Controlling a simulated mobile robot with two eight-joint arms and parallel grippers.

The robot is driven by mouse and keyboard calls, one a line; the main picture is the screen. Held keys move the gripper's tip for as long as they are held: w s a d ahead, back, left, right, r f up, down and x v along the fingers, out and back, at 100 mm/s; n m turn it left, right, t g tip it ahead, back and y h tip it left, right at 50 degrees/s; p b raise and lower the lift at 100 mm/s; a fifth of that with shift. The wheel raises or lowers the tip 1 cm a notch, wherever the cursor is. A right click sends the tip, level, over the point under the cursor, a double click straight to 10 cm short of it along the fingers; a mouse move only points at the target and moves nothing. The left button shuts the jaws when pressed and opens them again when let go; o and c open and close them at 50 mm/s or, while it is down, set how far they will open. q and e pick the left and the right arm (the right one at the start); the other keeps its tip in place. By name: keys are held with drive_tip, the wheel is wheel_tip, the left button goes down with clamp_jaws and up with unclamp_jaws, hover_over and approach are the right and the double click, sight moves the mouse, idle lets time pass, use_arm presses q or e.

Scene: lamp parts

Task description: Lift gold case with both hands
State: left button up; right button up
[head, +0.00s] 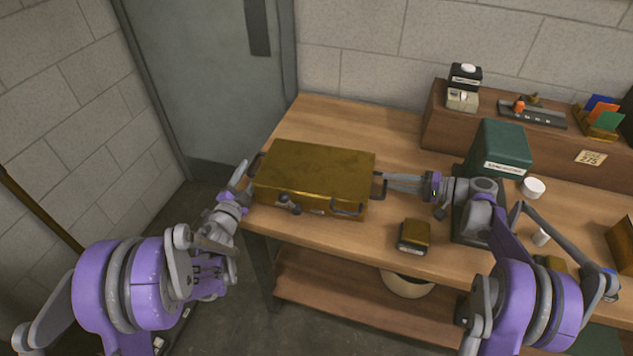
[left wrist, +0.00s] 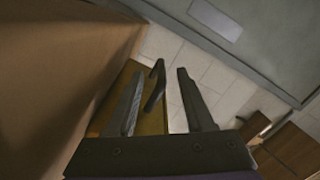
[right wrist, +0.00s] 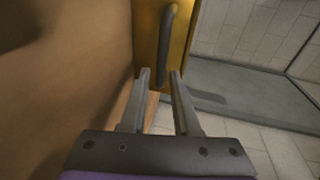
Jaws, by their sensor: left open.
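The gold case (head: 315,172) lies flat on the wooden table, with a dark handle at each end. My left gripper (head: 241,173) is at its left end, open. In the left wrist view the left handle (left wrist: 155,85) shows between the spread fingers (left wrist: 160,75), which look clear of it. My right gripper (head: 387,181) is at the right handle (head: 378,186). In the right wrist view its fingers (right wrist: 160,72) are apart, and the handle (right wrist: 166,38) lies just beyond and between the tips. Whether they touch it, I cannot tell.
A green box (head: 498,150) stands right of the case, behind my right arm. A small gold-topped box (head: 414,236) sits near the table's front edge. A raised shelf (head: 440,118) holds small items. The table (head: 345,115) behind the case is clear.

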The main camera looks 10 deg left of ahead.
use_arm(q)
drive_tip(key=shift+w+d, duration=0.15)
drive_tip(key=shift+w, duration=1.05)
use_arm(e)
drive_tip(key=shift+x, duration=1.2)
use_arm(q)
drive_tip(key=shift+c, duration=0.3)
use_arm(e)
drive_tip(key=shift+c, duration=0.3)
use_arm(q)
drive_tip(key=c, duration=0.5)
use_arm(e)
clamp_jaws()
use_arm(q)
clamp_jaws()
